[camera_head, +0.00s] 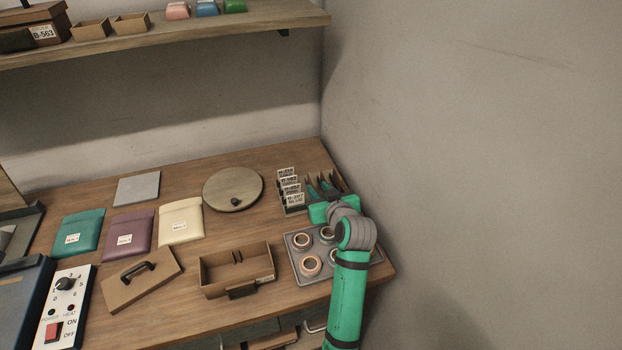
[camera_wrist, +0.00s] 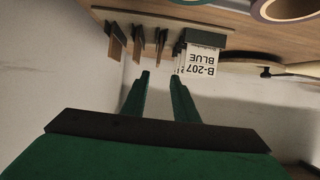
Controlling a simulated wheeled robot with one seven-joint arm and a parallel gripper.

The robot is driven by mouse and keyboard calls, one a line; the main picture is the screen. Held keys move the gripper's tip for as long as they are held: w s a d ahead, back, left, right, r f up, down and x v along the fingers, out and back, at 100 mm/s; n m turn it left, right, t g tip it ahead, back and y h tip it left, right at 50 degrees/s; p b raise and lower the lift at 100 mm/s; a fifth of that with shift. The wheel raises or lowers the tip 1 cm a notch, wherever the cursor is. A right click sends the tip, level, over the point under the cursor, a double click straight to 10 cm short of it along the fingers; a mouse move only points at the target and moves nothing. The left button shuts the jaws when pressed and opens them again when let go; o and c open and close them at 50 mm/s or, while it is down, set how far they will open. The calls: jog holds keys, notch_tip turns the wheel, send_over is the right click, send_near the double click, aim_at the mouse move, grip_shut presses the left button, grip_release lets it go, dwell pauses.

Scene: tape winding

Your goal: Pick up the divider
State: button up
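The rack (camera_head: 294,208) stands at the back right of the table, with several label cards (camera_head: 289,186) in its left part. Thin upright slats, seemingly the dividers, stand in it; in the wrist view they show brown (camera_wrist: 138,42), beside a card reading B-207 BLUE (camera_wrist: 203,62). I cannot tell which slat is meant. My gripper (camera_wrist: 160,76) is open and empty, its two green fingers apart and pointing toward the rack. In the head view my gripper (camera_head: 321,190) is at the rack's right part and partly hides the slats.
A grey tray (camera_head: 296,263) with several tape rolls lies in front, partly behind my arm. An open wooden box (camera_head: 205,272) with small slot strips inside stands left of it. A round lid (camera_head: 233,188) lies left of the rack. The wall closes the right side.

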aim_at(311, 179)
jog(key=x, duration=0.9)
jog(key=shift+w+d+f, duration=0.2)
jog(key=shift+w+f, duration=0.05)
jog(key=shift+w, duration=0.1)
grip_shut()
